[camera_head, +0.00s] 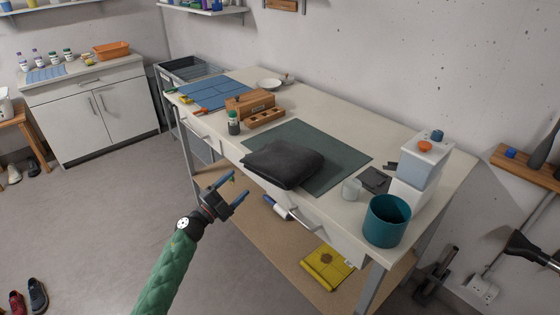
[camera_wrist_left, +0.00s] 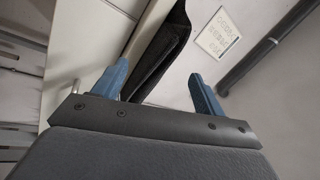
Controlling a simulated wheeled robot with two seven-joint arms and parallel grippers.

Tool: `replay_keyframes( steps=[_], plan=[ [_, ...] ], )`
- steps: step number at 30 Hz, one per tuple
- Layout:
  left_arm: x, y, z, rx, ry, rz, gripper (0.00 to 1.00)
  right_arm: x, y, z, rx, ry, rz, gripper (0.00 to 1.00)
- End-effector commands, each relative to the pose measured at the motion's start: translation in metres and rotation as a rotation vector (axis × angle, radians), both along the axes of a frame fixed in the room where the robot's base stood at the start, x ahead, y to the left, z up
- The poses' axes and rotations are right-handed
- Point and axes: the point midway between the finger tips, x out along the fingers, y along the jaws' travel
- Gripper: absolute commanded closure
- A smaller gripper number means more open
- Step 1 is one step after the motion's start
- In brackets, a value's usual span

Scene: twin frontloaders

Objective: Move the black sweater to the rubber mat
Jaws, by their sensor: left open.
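The black sweater (camera_head: 284,162) lies folded on the white workbench. It covers the front left part of the dark green rubber mat (camera_head: 335,154), and its near edge reaches the bench's front edge. Whether all of it rests on the mat I cannot tell. My left gripper (camera_head: 238,187) is open and empty, in front of the bench and to the left of the sweater, apart from it. In the left wrist view a dark cloth edge, apparently the sweater (camera_wrist_left: 162,52), shows beyond the open blue fingers (camera_wrist_left: 161,75). My right gripper is not in view.
A yellow cloth (camera_head: 327,267) lies on the lower shelf.

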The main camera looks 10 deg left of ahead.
Motion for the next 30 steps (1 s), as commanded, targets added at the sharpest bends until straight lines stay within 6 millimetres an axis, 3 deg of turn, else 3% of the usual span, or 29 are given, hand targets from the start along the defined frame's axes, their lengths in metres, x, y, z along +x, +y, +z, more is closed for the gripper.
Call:
replay_keyframes(
  steps=[1, 6, 15, 30],
  plan=[
    [0.006, 0.000, 0.012, 0.070, -0.037, -0.060, 0.29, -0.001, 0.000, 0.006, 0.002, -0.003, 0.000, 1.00],
    [0.012, -0.002, 0.031, 0.289, -0.093, -0.243, 0.29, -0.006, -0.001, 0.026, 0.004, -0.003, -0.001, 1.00],
    [0.014, 0.005, 0.037, 0.480, -0.086, -0.386, 0.29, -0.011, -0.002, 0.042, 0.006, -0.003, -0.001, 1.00],
    [0.029, -0.021, 0.040, 0.487, -0.085, -0.392, 0.29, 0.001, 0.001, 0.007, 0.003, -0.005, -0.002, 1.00]
  ],
)
